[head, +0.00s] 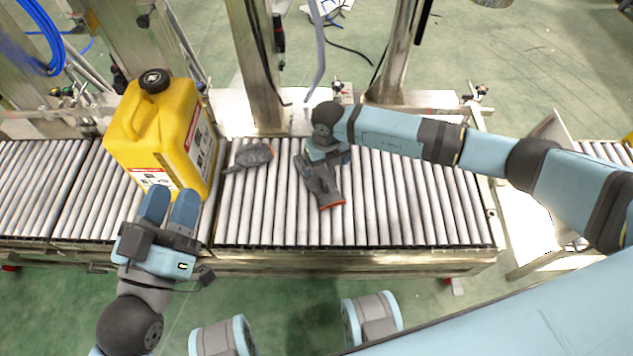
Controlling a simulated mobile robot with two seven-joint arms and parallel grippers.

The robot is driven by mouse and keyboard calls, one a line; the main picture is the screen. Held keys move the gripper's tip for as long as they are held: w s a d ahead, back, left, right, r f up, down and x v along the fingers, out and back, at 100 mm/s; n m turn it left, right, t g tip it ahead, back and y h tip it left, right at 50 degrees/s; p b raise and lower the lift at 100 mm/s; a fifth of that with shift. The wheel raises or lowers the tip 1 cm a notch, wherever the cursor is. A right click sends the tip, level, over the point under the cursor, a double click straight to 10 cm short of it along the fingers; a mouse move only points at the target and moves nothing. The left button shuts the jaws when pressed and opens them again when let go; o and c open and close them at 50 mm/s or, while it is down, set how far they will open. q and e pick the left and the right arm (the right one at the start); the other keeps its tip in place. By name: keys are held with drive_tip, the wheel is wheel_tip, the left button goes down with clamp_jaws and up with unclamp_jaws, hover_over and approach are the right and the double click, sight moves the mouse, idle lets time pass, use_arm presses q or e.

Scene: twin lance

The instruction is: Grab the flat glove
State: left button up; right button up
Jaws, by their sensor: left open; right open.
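A grey glove with an orange cuff edge (325,188) lies on the roller conveyor, its cuff toward the front. My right gripper (325,160) is open, pointing down over its far end and hiding that part. Whether the fingers touch the glove cannot be told. A second dark grey glove-like thing (251,156) lies on the rollers to the left, clear of both grippers. Which of the two is flatter is hard to tell. My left gripper (171,205) is open and empty at the conveyor's front edge, in front of the yellow canister.
The yellow canister (150,130) with a black cap stands on the rollers at left. Metal posts (255,65) rise behind the conveyor (420,205). The rollers right of the orange-cuffed glove are clear.

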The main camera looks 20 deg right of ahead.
sight(324, 184)
drive_tip(key=f+b, duration=0.1)
drive_tip(key=f, duration=0.2)
drive_tip(key=f+b, duration=0.1)
drive_tip(key=f, duration=0.1)
drive_tip(key=f+b, duration=0.1)
drive_tip(key=f, duration=0.2)
drive_tip(key=shift+w+d+f, duration=0.25)
drive_tip(key=shift+d+f, duration=0.05)
drive_tip(key=f+b, duration=0.2)
drive_tip(key=f, duration=0.1)
drive_tip(key=f+b, duration=0.1)
drive_tip(key=f, duration=0.1)
drive_tip(key=shift+w+a+f, duration=0.1)
drive_tip(key=shift+w+a, duration=0.05)
drive_tip(key=shift+w, duration=0.25)
use_arm(q)
wheel_tip(324, 184, down, 9)
drive_tip(key=g, duration=0.3)
drive_tip(key=shift+w+d+r+m+g, duration=0.15)
drive_tip(key=shift+d+m+g, duration=0.15)
drive_tip(key=shift+d+m, duration=0.1)
use_arm(e)
drive_tip(key=c, duration=0.5)
